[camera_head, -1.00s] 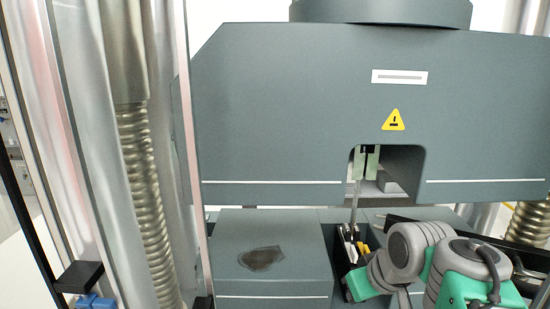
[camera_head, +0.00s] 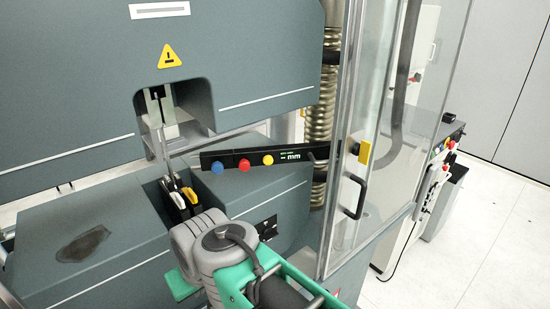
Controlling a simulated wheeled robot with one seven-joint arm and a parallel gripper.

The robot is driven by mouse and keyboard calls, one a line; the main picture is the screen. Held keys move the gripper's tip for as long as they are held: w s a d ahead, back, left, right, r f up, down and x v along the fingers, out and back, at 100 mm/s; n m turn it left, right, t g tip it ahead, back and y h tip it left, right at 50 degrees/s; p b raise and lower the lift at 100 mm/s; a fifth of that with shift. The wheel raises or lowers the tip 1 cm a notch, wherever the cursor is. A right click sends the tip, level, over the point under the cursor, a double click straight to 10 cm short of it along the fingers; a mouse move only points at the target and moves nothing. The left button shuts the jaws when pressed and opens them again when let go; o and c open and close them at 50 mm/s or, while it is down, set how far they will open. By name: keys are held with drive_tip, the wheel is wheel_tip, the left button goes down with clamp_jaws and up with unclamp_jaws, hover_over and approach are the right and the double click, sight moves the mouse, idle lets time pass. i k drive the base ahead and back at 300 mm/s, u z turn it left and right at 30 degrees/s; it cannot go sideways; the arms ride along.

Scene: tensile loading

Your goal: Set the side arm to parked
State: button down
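The side arm seems to be the slim black bar (camera_head: 222,160) with blue, red and yellow buttons and a lit "mm" display. It sticks out from near the right column toward the specimen at the middle of the machine. Its left tip is close to the thin metal specimen (camera_head: 163,140) under the upper grip (camera_head: 158,105); whether they touch I cannot tell. My gripper (camera_head: 181,194) seems to be the dark end with white and yellow parts beyond my grey wrist, low beside the specimen and left of the bar. Its finger opening is not clear.
The grey crosshead (camera_head: 90,70) hangs above, with a dark stained patch (camera_head: 83,244) on the lower block. A clear guard door (camera_head: 350,130) with a black handle (camera_head: 353,197) stands at the right. White floor (camera_head: 460,265) is free beyond it.

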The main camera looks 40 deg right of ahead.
sight(316, 153)
drive_tip(key=u, duration=0.85)
drive_tip(key=k, duration=1.1)
drive_tip(key=u, duration=0.25)
drive_tip(key=i, duration=0.7)
drive_tip(key=u, duration=0.2)
